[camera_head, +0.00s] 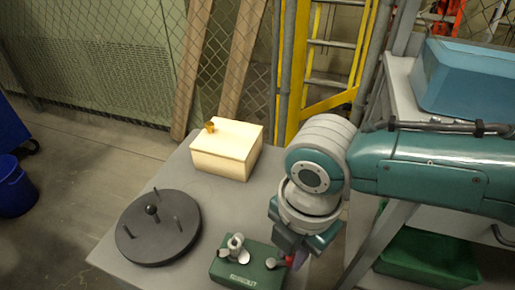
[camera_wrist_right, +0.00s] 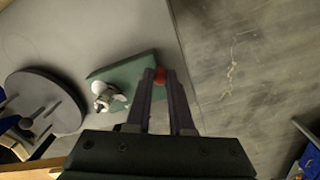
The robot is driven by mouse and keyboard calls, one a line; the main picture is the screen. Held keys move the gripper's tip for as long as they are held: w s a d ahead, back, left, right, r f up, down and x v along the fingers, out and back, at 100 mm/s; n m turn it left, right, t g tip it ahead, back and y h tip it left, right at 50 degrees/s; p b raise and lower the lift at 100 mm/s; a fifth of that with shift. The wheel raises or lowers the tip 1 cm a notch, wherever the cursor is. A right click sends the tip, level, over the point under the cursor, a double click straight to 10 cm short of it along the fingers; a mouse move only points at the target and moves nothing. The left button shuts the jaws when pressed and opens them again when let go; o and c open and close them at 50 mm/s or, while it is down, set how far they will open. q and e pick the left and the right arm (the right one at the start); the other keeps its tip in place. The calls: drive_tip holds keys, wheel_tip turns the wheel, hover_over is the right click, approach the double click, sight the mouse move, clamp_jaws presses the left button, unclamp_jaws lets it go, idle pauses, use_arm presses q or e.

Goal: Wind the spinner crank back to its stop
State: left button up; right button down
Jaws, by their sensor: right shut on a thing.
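The spinner is a green box (camera_head: 235,266) with pale lettering on its front, at the front of the grey table. A grey metal piece with round lobes (camera_head: 236,245) stands on its top. A red crank knob (camera_wrist_right: 160,75) is at the box's side, between the fingertips of my right gripper (camera_wrist_right: 161,86). In the head view my right gripper (camera_head: 293,250) reaches down at the box's right end and hides most of the crank. It is shut on the knob. The box also shows in the right wrist view (camera_wrist_right: 132,70). My left gripper is not in view.
A dark round disc with upright pegs and a ball knob (camera_head: 158,235) lies left of the spinner. A pale wooden box (camera_head: 225,150) stands at the table's back. Right of the table are a shelf with a blue bin (camera_head: 465,80) and a green bin (camera_head: 425,258).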

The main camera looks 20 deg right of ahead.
sight(265, 282)
drive_tip(key=m, duration=0.1)
drive_tip(key=m+p, duration=0.1)
drive_tip(key=shift+s+a+r+m, duration=0.15)
drive_tip(key=shift+s+a+m, duration=0.05)
drive_tip(key=shift+s+m, duration=0.2)
drive_tip(key=m, duration=0.1)
drive_tip(key=m+p, duration=0.2)
drive_tip(key=shift+s+a+m, duration=0.3)
drive_tip(key=shift+s+a, duration=0.05)
drive_tip(key=m, duration=0.1)
drive_tip(key=m+p, duration=0.1)
drive_tip(key=shift+s+a+m, duration=0.2)
drive_tip(key=shift+a+m, duration=0.1)
drive_tip(key=shift+m, duration=0.1)
drive_tip(key=m, duration=0.2)
drive_tip(key=shift+s+a+m, duration=0.1)
drive_tip(key=shift+a+m, duration=0.2)
drive_tip(key=shift+m, duration=0.1)
drive_tip(key=m, duration=0.2)
drive_tip(key=a+m, duration=0.1)
drive_tip(key=m, duration=0.1)
drive_tip(key=shift+a+h+p, duration=0.1)
drive_tip(key=shift+h+p, duration=0.2)
drive_tip(key=shift+p, duration=0.05)
drive_tip(key=m, duration=0.2)
drive_tip(key=a+m, duration=0.1)
drive_tip(key=m, duration=0.1)
drive_tip(key=shift+w+a+m, duration=0.15)
drive_tip(key=shift+w+m, duration=0.1)
drive_tip(key=shift+m, duration=0.65)
